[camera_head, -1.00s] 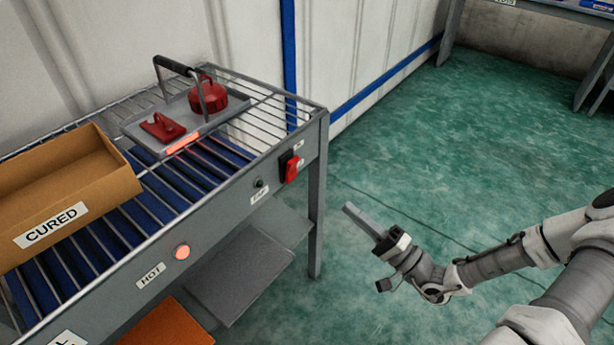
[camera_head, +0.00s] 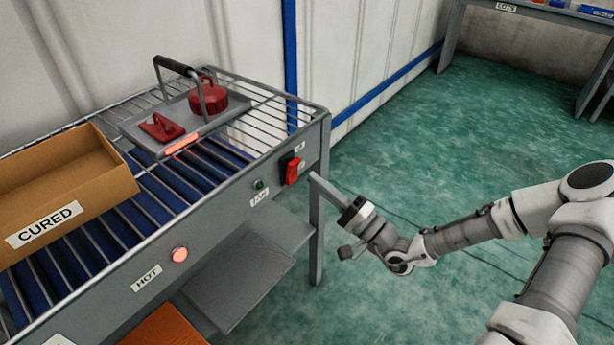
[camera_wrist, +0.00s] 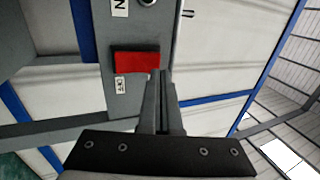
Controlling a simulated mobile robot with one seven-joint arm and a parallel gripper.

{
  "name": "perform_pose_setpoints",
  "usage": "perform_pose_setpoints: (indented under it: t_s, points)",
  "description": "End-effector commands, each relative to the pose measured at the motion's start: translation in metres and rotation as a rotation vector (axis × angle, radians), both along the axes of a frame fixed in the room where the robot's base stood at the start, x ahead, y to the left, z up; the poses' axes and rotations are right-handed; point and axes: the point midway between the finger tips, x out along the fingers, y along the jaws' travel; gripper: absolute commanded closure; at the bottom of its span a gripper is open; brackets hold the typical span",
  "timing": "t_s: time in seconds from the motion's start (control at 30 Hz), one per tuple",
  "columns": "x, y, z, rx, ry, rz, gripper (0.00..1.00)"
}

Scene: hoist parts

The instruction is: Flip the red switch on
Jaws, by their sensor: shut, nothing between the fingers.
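The red switch (camera_head: 292,171) sits on the front panel near the right end of the grey rack bench, with a dark part beside its top. In the wrist view the red switch (camera_wrist: 135,62) is a red block on the grey panel, just left of my fingertips. My gripper (camera_head: 314,178) is shut and empty, its fingers pointing at the panel close to the right of the switch. In the wrist view my gripper's fingers (camera_wrist: 160,78) are together beside the red block. I cannot tell whether they touch it.
A small dark green button (camera_head: 259,184) and a lit red lamp (camera_head: 180,254) are on the same panel. A tray (camera_head: 150,137) with red parts and a CURED box (camera_head: 108,184) stand on the bench. The green floor (camera_head: 440,140) to the right is clear.

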Motion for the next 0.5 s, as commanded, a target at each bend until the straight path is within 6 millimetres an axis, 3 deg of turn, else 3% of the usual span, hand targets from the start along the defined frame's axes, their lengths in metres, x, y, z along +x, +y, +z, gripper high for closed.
perform_pose_setpoints:
  t_s: [0.2,0.5]
  points:
    - [0.016,0.021,0.008,0.0,-0.001,0.002,1.0]
    - [0.02,0.026,0.012,-0.001,0.0,0.001,1.0]
